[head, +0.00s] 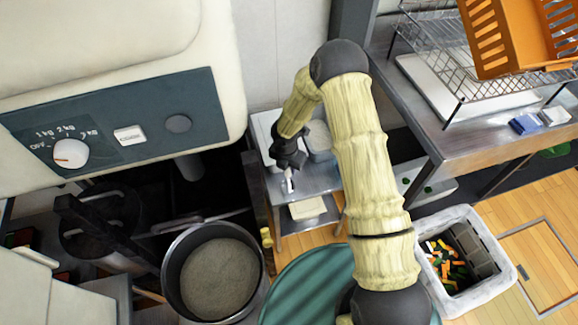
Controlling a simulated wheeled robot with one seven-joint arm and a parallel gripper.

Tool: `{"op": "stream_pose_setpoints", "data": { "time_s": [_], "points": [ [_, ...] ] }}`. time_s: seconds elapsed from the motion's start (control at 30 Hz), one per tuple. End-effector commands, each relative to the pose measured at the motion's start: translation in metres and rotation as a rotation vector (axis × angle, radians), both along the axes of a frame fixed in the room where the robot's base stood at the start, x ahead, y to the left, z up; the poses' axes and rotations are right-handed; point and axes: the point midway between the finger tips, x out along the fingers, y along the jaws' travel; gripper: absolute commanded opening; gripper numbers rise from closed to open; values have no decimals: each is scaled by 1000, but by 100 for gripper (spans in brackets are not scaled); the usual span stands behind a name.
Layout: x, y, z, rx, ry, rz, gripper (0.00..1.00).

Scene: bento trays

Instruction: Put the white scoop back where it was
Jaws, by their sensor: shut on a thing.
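My gripper (289,176) points down over a small metal stand (318,182). It is shut on the white scoop (290,186), which is small in this view and partly hidden by the gripper. I cannot tell whether the scoop touches the stand. White-grey containers (319,138) stand on the stand's top beside and behind the gripper, partly covered by my arm.
A large pot of pale grain (218,278) stands at the front left, near a big cream machine (110,60) with a dial. At the right are a steel counter (480,150) with a dish rack, and a white bin (503,278) holding colourful scraps.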

Motion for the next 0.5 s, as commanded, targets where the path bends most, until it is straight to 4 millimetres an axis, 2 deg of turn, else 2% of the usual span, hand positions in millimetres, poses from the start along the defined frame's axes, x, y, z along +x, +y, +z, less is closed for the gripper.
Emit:
{"op": "stream_pose_setpoints", "data": {
  "time_s": [0.13,0.17,0.27,0.5],
  "points": [
    [0,0,-3,0,0,1,0],
    [0,0,-3,0,0,1,25],
    [0,1,-2,0,0,1,43],
    [0,1,-2,0,0,2,43]
  ]
}}
